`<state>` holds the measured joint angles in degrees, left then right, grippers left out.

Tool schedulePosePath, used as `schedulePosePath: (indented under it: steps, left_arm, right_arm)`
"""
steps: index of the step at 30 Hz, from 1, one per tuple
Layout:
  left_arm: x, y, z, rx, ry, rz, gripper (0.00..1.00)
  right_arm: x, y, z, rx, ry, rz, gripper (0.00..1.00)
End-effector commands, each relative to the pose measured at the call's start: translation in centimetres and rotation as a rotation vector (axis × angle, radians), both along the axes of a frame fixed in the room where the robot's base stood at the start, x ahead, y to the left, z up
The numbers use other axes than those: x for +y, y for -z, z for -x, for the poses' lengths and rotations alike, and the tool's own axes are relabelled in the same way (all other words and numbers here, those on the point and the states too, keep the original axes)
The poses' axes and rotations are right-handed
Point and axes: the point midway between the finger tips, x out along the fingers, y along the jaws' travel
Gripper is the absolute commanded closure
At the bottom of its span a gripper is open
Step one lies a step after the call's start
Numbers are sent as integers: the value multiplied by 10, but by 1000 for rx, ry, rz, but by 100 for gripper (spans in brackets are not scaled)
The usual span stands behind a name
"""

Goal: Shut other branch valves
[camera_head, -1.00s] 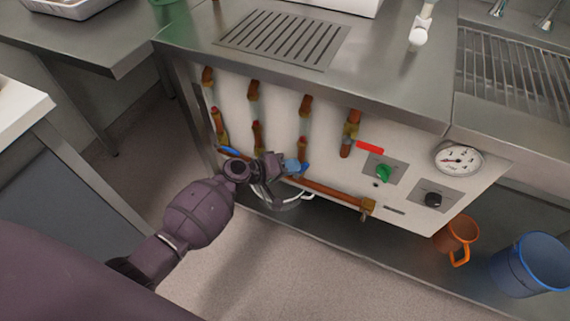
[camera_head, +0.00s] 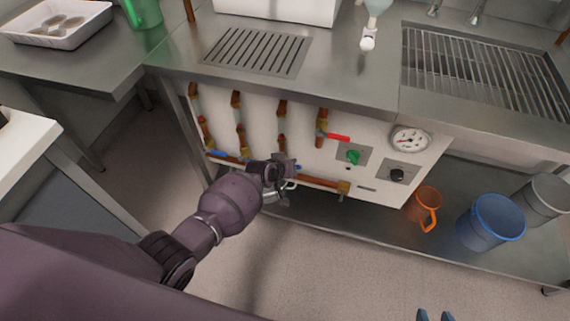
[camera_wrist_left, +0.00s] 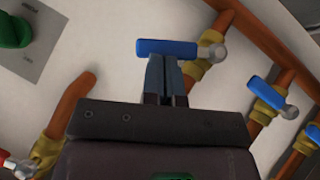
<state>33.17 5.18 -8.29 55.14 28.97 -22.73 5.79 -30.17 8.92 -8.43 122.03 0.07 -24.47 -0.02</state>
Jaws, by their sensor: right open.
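The white panel (camera_head: 262,118) carries several vertical copper branches with valves above a horizontal copper pipe (camera_head: 318,182). A red handle (camera_head: 338,138) is on the rightmost branch. A blue handle (camera_head: 217,154) lies slanted at the left; another (camera_head: 298,166) is mostly hidden by my left gripper (camera_head: 280,172). In the left wrist view, the left gripper's fingers (camera_wrist_left: 165,78) are together, their tips at a blue handle (camera_wrist_left: 165,47); contact is unclear. A second blue handle (camera_wrist_left: 266,93) and part of a third (camera_wrist_left: 312,136) are to the right. My right gripper's fingertips (camera_head: 435,315) show apart and empty at the bottom edge.
A green knob (camera_head: 353,157), a black knob (camera_head: 397,175) and a gauge (camera_head: 410,138) are on the panel's right side. An orange jug (camera_head: 425,207), a blue bucket (camera_head: 490,220) and a grey bucket (camera_head: 542,197) stand on the low shelf. The floor in front is clear.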

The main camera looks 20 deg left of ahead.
Motion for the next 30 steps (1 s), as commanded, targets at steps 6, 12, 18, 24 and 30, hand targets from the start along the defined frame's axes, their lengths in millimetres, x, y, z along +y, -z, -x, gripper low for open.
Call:
schedulePosePath:
  steps: [6,12,18,24,30]
  left_arm:
    - [-4,4,0,-1,0,-54,100]
    - [-10,10,0,0,0,-53,100]
    - [-16,18,1,2,0,-51,100]
    - [-19,22,1,2,-1,-50,100]
    - [-20,23,1,0,0,-50,100]
  right_arm:
    - [0,-6,-2,-10,3,-1,57]
    - [-1,-6,0,-6,4,0,57]
    - [-2,-1,3,3,7,2,57]
    - [-3,2,4,8,8,3,57]
    - [-2,1,2,2,6,2,57]
